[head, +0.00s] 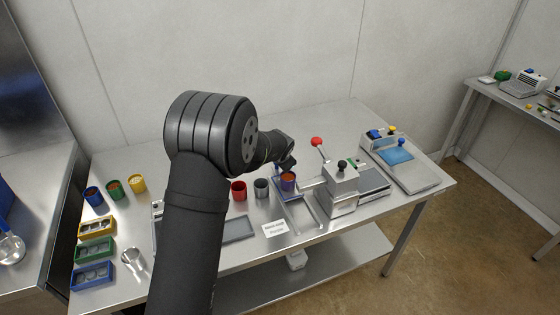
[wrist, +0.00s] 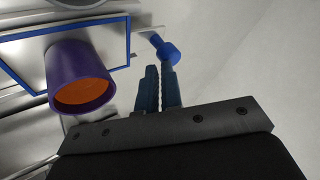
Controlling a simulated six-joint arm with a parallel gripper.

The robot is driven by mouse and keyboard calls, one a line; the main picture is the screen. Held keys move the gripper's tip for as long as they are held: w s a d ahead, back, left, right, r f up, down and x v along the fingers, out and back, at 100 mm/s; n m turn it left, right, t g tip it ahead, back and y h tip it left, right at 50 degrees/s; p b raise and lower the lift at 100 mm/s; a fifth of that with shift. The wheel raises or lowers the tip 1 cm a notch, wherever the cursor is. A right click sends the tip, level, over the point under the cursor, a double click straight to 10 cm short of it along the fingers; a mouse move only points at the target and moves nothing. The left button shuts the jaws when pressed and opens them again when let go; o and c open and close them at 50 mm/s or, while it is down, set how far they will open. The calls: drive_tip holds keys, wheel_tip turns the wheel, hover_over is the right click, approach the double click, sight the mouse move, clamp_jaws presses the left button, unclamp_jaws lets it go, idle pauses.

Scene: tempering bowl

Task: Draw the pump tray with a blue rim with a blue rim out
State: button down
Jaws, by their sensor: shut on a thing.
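The pump tray with a blue rim (head: 301,195) lies on the table beside a steel pump block (head: 342,190). A purple cup with orange contents (head: 288,181) stands on the tray. In the wrist view, the tray's blue rim (wrist: 128,42) frames the purple cup (wrist: 62,60). A blue knob on a metal stem (wrist: 168,52) sticks out from the tray's edge. My gripper (wrist: 160,72) is shut on this knob, with its fingertips at it. In the head view my gripper (head: 285,164) is at the tray's far end, partly hidden by my arm.
Red (head: 239,190) and grey (head: 261,187) cups stand left of the tray. A lever with a red knob (head: 317,142) rises beside the pump block. A scale-like device (head: 398,158) stands at the right. Several coloured cups and trays line the left edge. The table behind is clear.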

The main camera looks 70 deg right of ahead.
drive_tip(key=v, duration=1)
drive_tip(key=shift+x, duration=4.95)
drive_tip(key=c, duration=2.1)
unclamp_jaws()
drive_tip(key=shift+a+f, duration=0.1)
